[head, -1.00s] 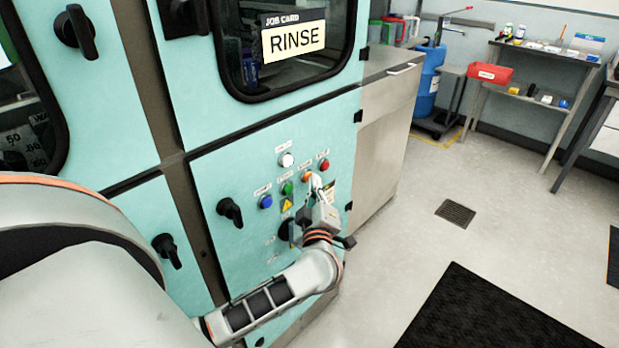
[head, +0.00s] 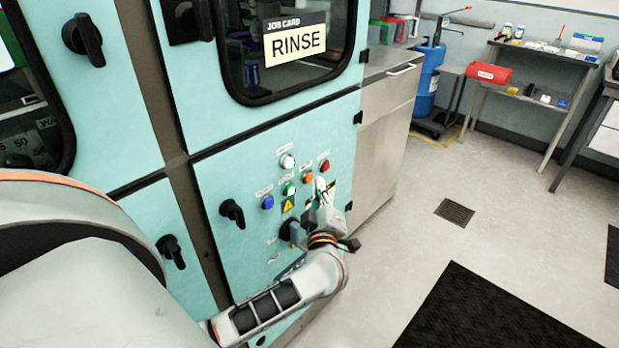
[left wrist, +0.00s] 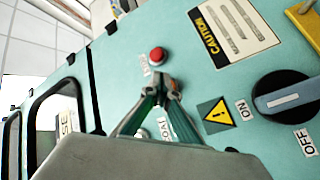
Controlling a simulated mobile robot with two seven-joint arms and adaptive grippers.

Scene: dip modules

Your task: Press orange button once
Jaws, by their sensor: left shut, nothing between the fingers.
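The orange button (head: 308,177) is on the teal control panel (head: 240,260), left of and below the red button (head: 324,165). My left gripper (head: 320,186) is shut and empty, its tips just right of and below the orange button, which shows uncovered in the head view. I cannot tell the exact gap between tips and panel. In the left wrist view the shut fingers (left wrist: 163,88) lie below the red button (left wrist: 157,54); the orange button cannot be made out there. My right gripper is not in view.
Nearby on the panel are a white button (head: 287,161), a green button (head: 289,189), a blue button (head: 267,202) and a black rotary switch (left wrist: 285,98). A black handle (head: 232,213) sticks out further left.

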